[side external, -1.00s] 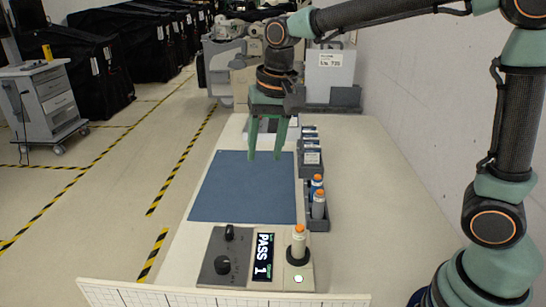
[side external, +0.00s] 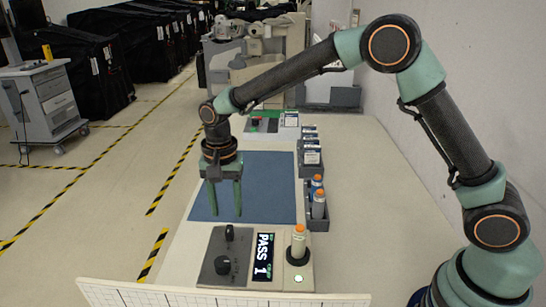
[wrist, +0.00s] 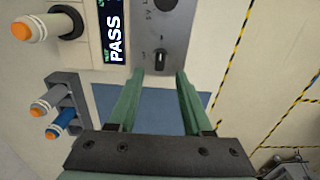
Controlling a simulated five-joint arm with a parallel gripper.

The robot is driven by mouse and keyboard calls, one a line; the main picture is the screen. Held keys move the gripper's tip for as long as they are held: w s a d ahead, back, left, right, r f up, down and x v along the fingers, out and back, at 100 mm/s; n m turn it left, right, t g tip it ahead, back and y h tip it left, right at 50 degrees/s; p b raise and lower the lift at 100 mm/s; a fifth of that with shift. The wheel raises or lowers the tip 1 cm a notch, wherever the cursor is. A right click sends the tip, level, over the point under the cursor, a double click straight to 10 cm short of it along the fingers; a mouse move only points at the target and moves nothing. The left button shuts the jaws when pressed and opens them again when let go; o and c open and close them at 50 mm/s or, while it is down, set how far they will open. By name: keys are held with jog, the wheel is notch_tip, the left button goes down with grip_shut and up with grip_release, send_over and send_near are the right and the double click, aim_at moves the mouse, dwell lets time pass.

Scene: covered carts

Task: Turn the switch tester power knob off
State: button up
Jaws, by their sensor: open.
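The switch tester (side external: 205,275) sits at the near end of the table, its display (side external: 263,257) reading "PASS 1". Its grey panel has a small black knob (side external: 229,232) near the blue mat and a larger black knob (side external: 222,265) beyond it. In the wrist view the small knob (wrist: 162,57) lies just ahead of my fingertips, roughly centred between them; the larger knob is cut off at the top edge. I cannot read which label marks power. My gripper (side external: 225,214) points down, open and empty, above the mat edge beside the panel. A white orange-topped switch (side external: 298,243) stands upright in the tester.
The blue mat (side external: 265,180) is bare. A low gridded white panel (side external: 150,295) edges the table front.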

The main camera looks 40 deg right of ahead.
aim_at(229, 228)
jog(key=shift+f, duration=2.75)
grip_shut()
